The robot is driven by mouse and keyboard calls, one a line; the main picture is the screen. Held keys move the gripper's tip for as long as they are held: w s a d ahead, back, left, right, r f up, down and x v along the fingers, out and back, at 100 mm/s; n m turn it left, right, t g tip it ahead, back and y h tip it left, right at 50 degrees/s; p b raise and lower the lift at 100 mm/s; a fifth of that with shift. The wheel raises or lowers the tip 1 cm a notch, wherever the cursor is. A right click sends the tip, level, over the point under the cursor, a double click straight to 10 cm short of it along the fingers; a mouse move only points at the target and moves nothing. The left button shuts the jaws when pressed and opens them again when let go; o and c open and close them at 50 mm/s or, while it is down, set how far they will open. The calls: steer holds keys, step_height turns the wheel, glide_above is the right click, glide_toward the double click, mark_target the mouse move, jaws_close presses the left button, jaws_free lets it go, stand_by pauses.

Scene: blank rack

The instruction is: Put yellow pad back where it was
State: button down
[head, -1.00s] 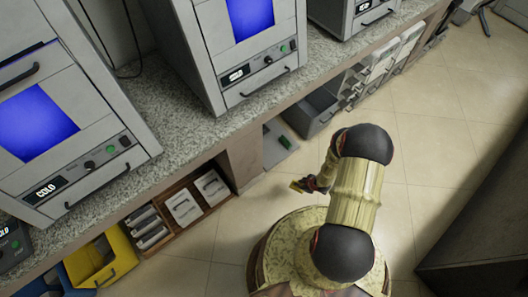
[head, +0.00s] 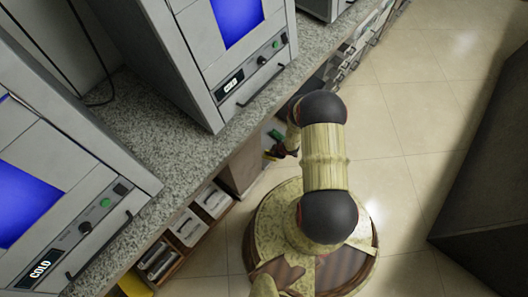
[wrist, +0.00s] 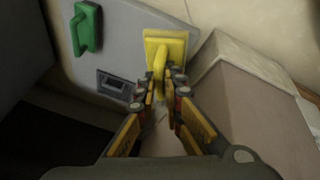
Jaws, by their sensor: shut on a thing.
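The yellow pad (wrist: 166,40) is a flat yellow block with a raised handle, at the top middle of the wrist view. My gripper (wrist: 163,88) is shut on its handle. In the head view the yellow pad (head: 268,155) is a small patch beside my gripper (head: 284,150), near the counter's edge. A green pad (wrist: 86,28) with a similar handle sits on a grey panel (wrist: 122,50) to the left. A dark rectangular recess (wrist: 113,84) shows in this panel, left of and below the yellow pad. Whether the yellow pad touches the panel I cannot tell.
A pale block-like post (wrist: 250,85) stands close on the right of my gripper. The speckled counter (head: 150,120) carries grey machines marked COLD (head: 235,75). Under it is a wooden shelf with white containers (head: 188,228). Tiled floor (head: 400,120) is open to the right.

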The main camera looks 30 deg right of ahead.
steer(key=shift+w+d+r+b+x, duration=0.3)
steer(key=shift+b+x, duration=0.65)
steer(key=shift+x, duration=1)
steer(key=shift+w+d+b+x, duration=0.1)
steer(key=shift+w+b+x, duration=0.35)
steer(key=shift+b+x, duration=1.05)
steer(key=shift+w+d+r+b+x, duration=0.15)
steer(key=shift+w+b+x, duration=0.25)
steer(key=shift+x, duration=2.05)
steer(key=shift+f, duration=0.2)
steer(key=c, duration=1.9)
jaws_free()
steer(key=shift+r, duration=0.1)
